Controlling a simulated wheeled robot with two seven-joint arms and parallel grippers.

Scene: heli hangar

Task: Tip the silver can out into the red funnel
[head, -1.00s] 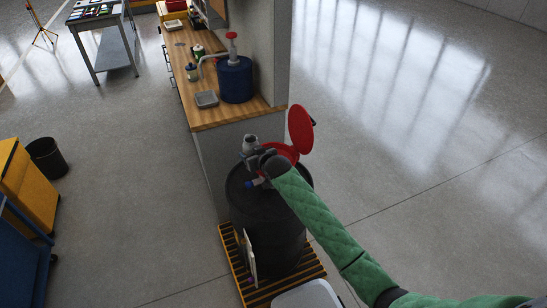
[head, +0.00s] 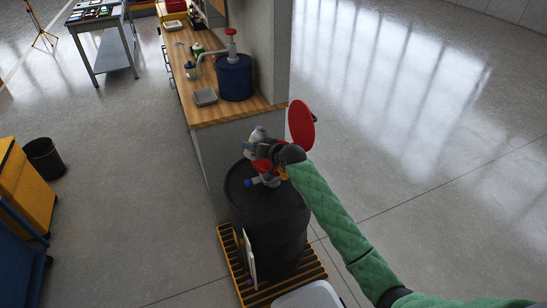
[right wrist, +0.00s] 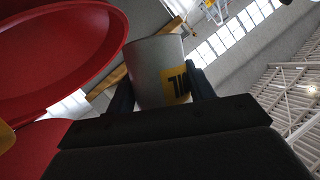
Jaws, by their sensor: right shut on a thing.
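The silver can (head: 258,134) is held in my right gripper (head: 264,146) above the black drum. In the right wrist view the can (right wrist: 157,70), grey with a yellow and black label, sits between the two fingers (right wrist: 160,92). The red funnel stands on the drum. Its round red lid (head: 301,125) stands open to the right of my gripper, and a red part (right wrist: 55,55) is close at the left in the right wrist view. My wrist hides most of the funnel's bowl, and the can's exact tilt and contents cannot be told. My left gripper is out of view.
The black drum (head: 265,230) stands on a slatted pallet (head: 228,240) against the bench end. The wooden bench (head: 190,85) behind holds a blue pump container (head: 235,77) and a grey tray (head: 205,97). Open floor lies to the right.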

